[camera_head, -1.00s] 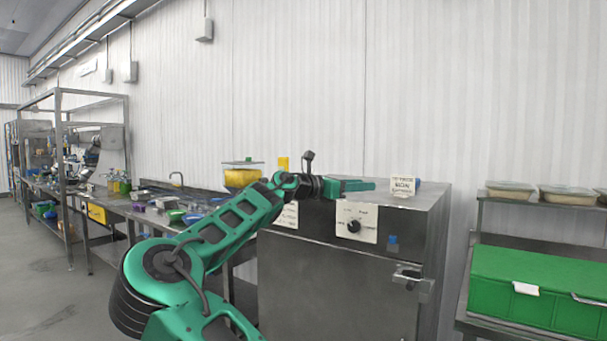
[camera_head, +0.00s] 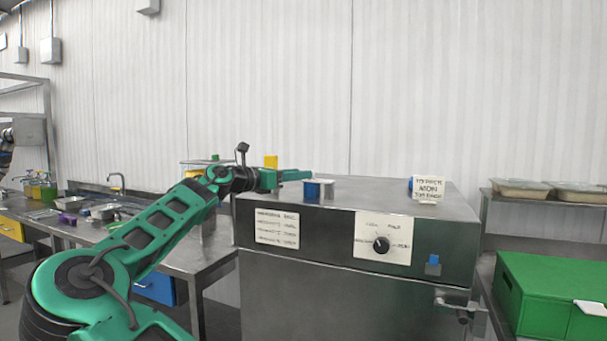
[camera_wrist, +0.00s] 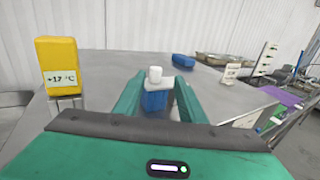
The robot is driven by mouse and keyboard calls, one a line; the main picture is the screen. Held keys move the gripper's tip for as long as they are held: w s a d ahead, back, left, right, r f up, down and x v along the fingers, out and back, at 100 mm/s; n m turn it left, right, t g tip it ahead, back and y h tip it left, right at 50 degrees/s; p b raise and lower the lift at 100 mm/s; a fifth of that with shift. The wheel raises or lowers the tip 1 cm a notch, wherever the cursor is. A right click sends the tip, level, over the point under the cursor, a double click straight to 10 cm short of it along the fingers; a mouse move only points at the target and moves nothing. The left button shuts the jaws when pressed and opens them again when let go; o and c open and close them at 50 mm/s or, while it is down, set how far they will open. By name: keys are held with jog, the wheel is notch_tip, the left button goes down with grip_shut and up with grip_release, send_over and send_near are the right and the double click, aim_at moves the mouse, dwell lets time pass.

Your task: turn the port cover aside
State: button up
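A small blue piece with a pale grey-white top (camera_head: 312,191) sits at the front top edge of the steel cabinet (camera_head: 330,300). In the wrist view it is a blue block (camera_wrist: 155,101) with a white knob above it. A small blue tab (camera_head: 433,265) is on the cabinet's front panel; I cannot tell for sure which part is the port cover. My gripper (camera_head: 300,175) is level above the cabinet top, just behind the blue piece in the head view. In the wrist view its two green fingers are apart, with the blue block seen between them. Contact is unclear.
A dial (camera_head: 381,245) and a label plate (camera_head: 277,228) are on the cabinet front. A white sign (camera_head: 429,188) with a blue thing behind it stands on top at right. A yellow display (camera_wrist: 58,68) stands at left. A green crate (camera_head: 550,295) is at right.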

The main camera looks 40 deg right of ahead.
jog(key=shift+w, duration=0.35)
jog(key=shift+w+d, duration=0.1)
jog(key=shift+d, duration=0.05)
jog(key=d, duration=1)
jog(key=shift+s+d, duration=0.15)
jog(key=shift+s, duration=0.2)
jog(key=shift+c, duration=0.3)
grip_shut()
